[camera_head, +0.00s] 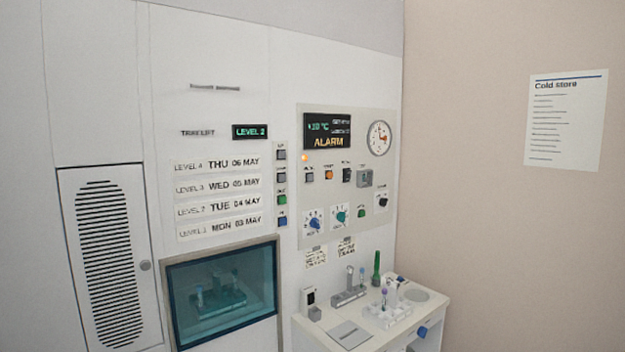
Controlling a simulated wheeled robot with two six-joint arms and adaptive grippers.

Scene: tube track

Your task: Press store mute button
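The store control panel (310,230) is on the white wall unit right of centre. Its display (327,130) reads ALARM in orange. Below it is a row of small controls: a dark square button (309,177), an orange button (328,175), a black switch (346,175) and a grey box-like control (365,178). An amber lamp (305,158) glows above the dark button. The labels are too small to read, so I cannot tell which control is the mute button. Neither of my grippers is in view.
A column of buttons (281,178) runs left of the panel, beside the level list. Below the panel, a side table (420,312) holds tube racks and other small items. A glass window (262,298) is at lower left. A Cold store notice (566,120) hangs on the right wall.

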